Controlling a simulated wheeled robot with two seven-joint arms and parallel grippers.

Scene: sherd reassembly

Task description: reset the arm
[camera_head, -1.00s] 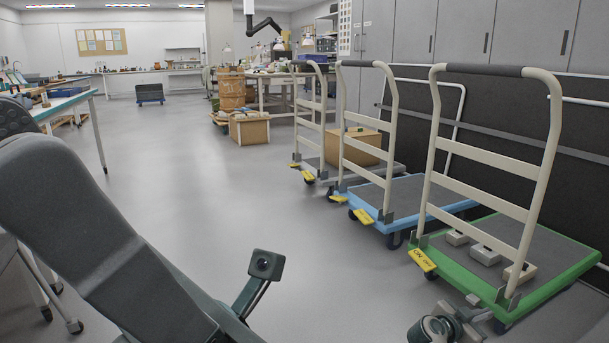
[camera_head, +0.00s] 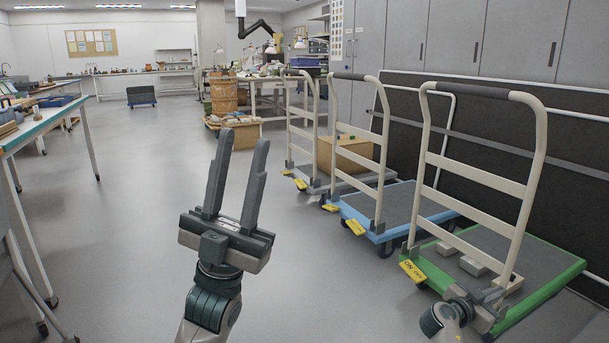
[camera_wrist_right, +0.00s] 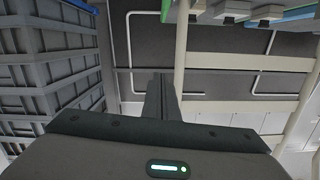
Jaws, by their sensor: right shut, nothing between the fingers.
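My left gripper (camera_head: 244,138) stands upright in the lower middle of the head view. Its two long grey fingers point up, apart, with nothing between them. Its dark green wrist comes in from the bottom edge. Part of my right arm (camera_head: 447,316) shows low at the right, in front of the green trolley; its fingers cannot be made out there. In the right wrist view my right gripper (camera_wrist_right: 161,78) has its fingers together, holding nothing.
A green trolley (camera_head: 553,278), a blue trolley (camera_head: 402,200) and a grey trolley (camera_head: 318,188) line the right side. A workbench (camera_head: 50,118) stands at the left. The floor (camera_head: 130,220) between is clear. Grey stacked crates (camera_wrist_right: 50,65) show in the right wrist view.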

